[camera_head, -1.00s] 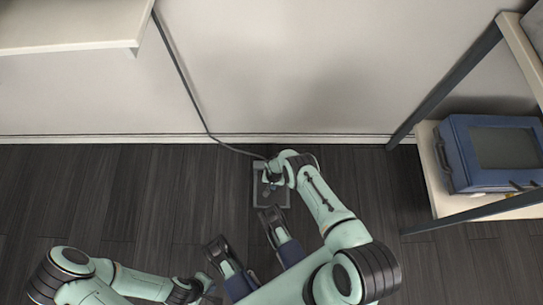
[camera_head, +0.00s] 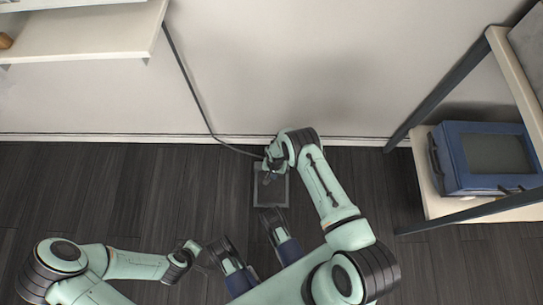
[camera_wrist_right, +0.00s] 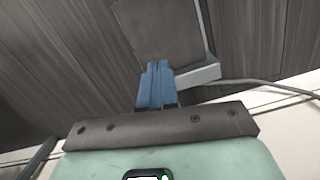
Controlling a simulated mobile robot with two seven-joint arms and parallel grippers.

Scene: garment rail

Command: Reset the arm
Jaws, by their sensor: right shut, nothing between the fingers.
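My right arm reaches forward in the head view. Its gripper (camera_head: 270,177) points down above a grey square plate (camera_head: 283,192) on the floor. In the right wrist view the blue fingers of this gripper (camera_wrist_right: 157,70) are together with nothing between them. The grey plate (camera_wrist_right: 160,30) shows beyond the fingertips in that view. My left arm is low at the left of the head view, bent, with its wrist end (camera_head: 190,250) turned inward. The left fingers are too small and dark there to tell their opening.
A grey cable (camera_head: 198,95) runs down the pale wall to the floor plate. A pale shelf (camera_head: 90,35) is at upper left. A rack (camera_head: 425,175) at right holds a blue box (camera_head: 490,158). Dark floor (camera_head: 110,190) is clear at left.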

